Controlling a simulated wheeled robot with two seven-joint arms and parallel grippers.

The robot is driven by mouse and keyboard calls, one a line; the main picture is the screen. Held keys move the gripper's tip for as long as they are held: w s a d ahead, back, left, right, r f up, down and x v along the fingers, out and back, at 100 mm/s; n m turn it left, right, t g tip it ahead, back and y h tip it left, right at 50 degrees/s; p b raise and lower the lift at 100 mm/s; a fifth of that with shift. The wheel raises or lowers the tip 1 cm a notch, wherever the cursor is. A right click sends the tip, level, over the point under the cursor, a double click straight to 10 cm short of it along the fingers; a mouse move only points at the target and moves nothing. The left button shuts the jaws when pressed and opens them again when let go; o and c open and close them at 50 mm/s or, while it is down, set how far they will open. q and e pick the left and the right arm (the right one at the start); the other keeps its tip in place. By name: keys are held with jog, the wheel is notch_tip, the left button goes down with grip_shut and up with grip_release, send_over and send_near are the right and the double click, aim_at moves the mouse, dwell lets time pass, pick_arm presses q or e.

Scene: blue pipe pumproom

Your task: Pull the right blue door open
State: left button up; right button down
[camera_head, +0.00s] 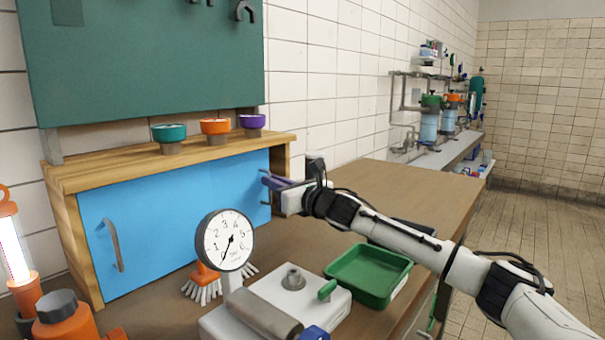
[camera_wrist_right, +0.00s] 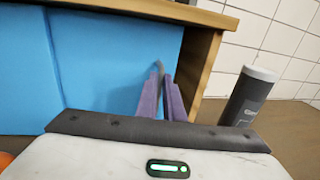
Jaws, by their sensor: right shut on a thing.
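A wooden cabinet (camera_head: 72,178) with blue doors stands on the bench against the wall. The right blue door (camera_head: 225,185) sits in the cabinet front and looks shut; it also shows in the wrist view (camera_wrist_right: 105,70). My right gripper (camera_head: 270,182) reaches in from the right, its purple fingers (camera_wrist_right: 165,98) shut on the right door's handle (camera_wrist_right: 158,68). Most of this handle is hidden by the fingers. The left door's curved grey handle (camera_head: 115,245) is free. My left gripper is not in view.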

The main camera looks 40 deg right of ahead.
jog(key=a, duration=0.4)
jog(key=shift+s+a+f+p, duration=0.1)
jog(key=shift+s+a+p, duration=0.25)
jog(key=shift+s+a, duration=0.05)
jog(key=c, duration=1.9)
grip_release()
jog(key=shift+d, duration=0.1)
jog(key=b, duration=0.2)
send_near(249, 181)
jog(key=s, duration=0.5)
jog(key=shift+s+a, duration=0.25)
jog(key=shift+s, duration=0.15)
